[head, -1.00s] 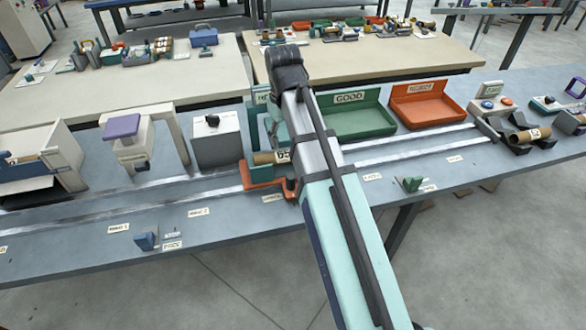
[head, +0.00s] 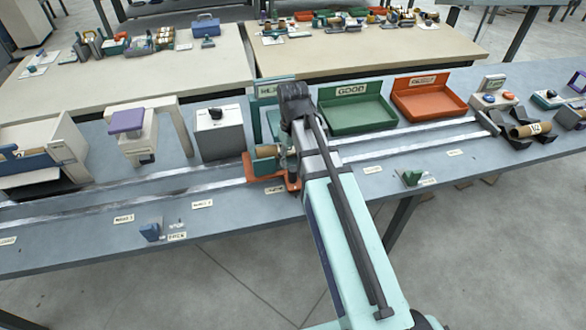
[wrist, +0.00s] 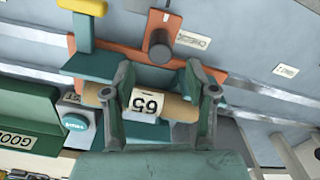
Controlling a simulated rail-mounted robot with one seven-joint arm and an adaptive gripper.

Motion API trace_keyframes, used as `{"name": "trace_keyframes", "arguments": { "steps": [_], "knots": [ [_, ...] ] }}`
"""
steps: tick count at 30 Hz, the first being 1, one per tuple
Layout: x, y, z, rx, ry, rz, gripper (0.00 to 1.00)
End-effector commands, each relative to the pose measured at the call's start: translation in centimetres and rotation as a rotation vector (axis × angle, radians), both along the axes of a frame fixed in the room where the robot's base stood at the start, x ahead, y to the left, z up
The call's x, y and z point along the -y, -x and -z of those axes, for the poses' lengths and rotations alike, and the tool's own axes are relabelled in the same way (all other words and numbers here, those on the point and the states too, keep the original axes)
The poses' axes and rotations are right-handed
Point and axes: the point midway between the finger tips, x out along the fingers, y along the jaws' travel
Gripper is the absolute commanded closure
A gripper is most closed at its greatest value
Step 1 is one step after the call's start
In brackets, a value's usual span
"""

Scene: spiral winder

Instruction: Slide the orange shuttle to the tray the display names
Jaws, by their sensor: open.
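The orange shuttle (head: 257,175) sits on the rails at mid-bench, partly hidden by my arm. It also shows in the wrist view (wrist: 125,52). A brown cardboard tube (wrist: 178,106) with a white number label lies across it. My gripper (wrist: 157,88) is open, with one finger at each side of the label, around or just above the tube; contact cannot be told. In the head view my arm mostly hides the gripper. The green GOOD tray (head: 355,110) and an orange tray (head: 428,97) stand behind the rails; the orange tray's label is too small to read.
Black holders with another tube (head: 528,130) stand at the right rail end. The rails (head: 400,140) right of the shuttle look clear. A green block (head: 411,177) sits near the front edge.

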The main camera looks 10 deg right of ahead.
Motion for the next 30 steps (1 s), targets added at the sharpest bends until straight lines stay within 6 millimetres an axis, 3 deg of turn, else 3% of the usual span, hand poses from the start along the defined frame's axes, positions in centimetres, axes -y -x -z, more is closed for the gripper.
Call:
{"name": "trace_keyframes", "arguments": {
  "steps": [12,27,28,30],
  "knots": [
    [0.0,0.1,5.1,-0.002,0.000,0.000,0.43],
    [0.0,0.0,6.2,0.000,0.000,0.000,0.43],
    [0.0,0.0,6.2,0.000,0.000,0.000,0.50],
    [0.0,0.0,6.2,0.000,0.000,0.000,0.75]
  ]
}}
